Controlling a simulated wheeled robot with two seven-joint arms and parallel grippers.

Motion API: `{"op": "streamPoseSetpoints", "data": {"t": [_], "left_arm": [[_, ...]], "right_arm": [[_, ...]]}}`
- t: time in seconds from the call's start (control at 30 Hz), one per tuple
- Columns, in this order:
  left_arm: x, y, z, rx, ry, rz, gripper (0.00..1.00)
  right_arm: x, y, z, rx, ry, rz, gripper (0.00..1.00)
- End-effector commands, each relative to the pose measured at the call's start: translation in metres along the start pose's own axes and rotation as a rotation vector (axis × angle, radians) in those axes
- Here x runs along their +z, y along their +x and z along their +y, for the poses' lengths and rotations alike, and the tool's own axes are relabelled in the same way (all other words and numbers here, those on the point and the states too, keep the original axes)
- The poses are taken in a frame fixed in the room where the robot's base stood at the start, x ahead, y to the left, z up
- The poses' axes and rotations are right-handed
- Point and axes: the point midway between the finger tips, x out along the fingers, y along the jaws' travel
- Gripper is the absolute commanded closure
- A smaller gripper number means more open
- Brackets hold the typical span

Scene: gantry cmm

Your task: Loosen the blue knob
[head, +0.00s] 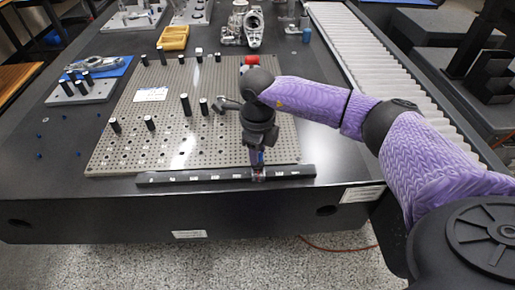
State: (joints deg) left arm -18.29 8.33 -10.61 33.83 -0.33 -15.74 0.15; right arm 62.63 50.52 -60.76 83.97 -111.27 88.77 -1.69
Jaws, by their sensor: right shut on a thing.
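My right gripper (258,167) points down at the front edge of the perforated plate, over a long dark bar. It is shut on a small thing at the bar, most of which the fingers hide. A bit of blue (261,157) shows between the fingers, and I take it for the blue knob. A small reddish patch shows just below the fingertips. How far the knob is turned cannot be seen. My left gripper is not in view.
The dark bar (210,178) with pale marks lies along the table's front edge. Several black posts (185,104) stand on the perforated plate (165,120). The dark table (45,185) is clear at front left.

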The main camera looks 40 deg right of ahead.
Motion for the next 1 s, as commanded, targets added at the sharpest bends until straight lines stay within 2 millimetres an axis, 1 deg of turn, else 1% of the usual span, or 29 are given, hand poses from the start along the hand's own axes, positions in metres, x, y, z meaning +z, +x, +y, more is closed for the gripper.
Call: {"op": "streamPoseSetpoints", "data": {"t": [0.03,0.07,0.1,0.17,0.2,0.33,0.57,0.67,0.77,1.0], "left_arm": [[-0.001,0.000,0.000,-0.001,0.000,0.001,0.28],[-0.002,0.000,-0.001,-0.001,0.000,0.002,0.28],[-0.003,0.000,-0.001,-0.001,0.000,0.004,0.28],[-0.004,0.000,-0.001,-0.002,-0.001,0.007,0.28],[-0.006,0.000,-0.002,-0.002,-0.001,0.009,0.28],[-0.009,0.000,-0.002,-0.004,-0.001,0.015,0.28],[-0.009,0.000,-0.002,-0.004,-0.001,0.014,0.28],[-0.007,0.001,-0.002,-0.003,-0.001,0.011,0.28],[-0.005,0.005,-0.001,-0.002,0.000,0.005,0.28],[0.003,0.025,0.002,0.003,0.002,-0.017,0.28]], "right_arm": [[0.000,0.000,0.000,0.000,0.000,0.001,1.00],[0.000,0.000,0.000,0.000,0.000,0.000,0.56],[0.000,0.000,0.000,0.000,0.001,0.000,0.48],[0.000,0.000,0.000,0.000,0.001,0.000,0.35],[0.000,0.000,0.000,0.000,0.001,0.000,0.27],[0.000,0.000,0.000,-0.001,0.001,0.000,0.27],[0.000,0.000,0.000,-0.001,0.002,-0.001,0.27],[0.000,0.000,0.000,-0.001,0.044,-0.002,0.27],[0.000,0.002,0.000,0.000,0.198,-0.002,0.27],[0.000,0.006,0.000,0.001,0.813,0.000,0.27]]}}
